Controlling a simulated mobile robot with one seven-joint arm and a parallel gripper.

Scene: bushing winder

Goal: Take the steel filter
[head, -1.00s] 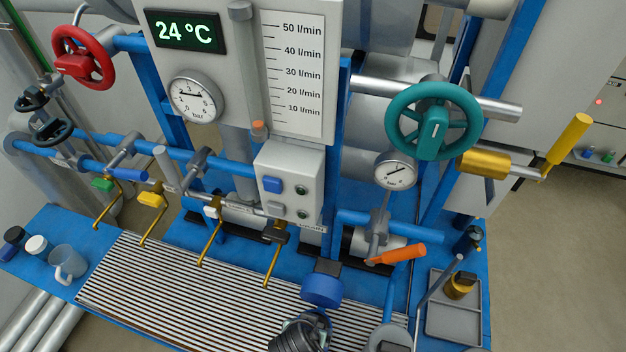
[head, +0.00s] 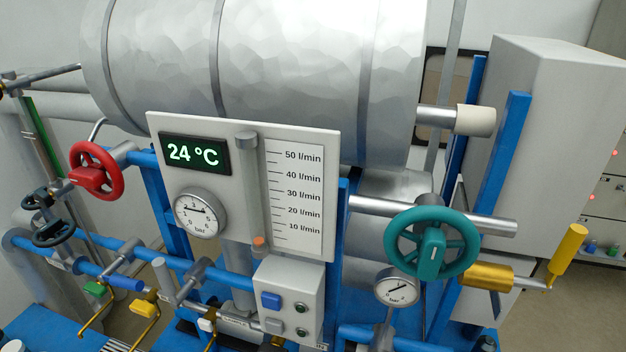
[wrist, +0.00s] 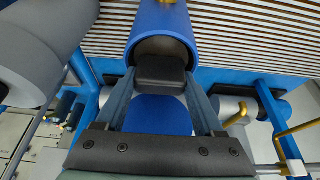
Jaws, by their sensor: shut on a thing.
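My gripper (wrist: 160,80) shows only in the wrist view, with its two fingers closing in from the sides. It is shut on a dark block (wrist: 160,70). A blue disc (wrist: 158,115) shows between the fingers below the block; I cannot tell whether they are joined. A blue cylinder (wrist: 163,22) with a dark grey inside lies just beyond the block, its open end towards me. I cannot make out a steel filter in either current view.
A slatted grate (wrist: 240,35) lies behind the blue cylinder. A large grey cylinder (wrist: 25,65) is close on the left. Valve levers and pipes are on the right. The head view shows a teal handwheel (head: 431,245), a red handwheel (head: 96,170) and a panel (head: 295,200).

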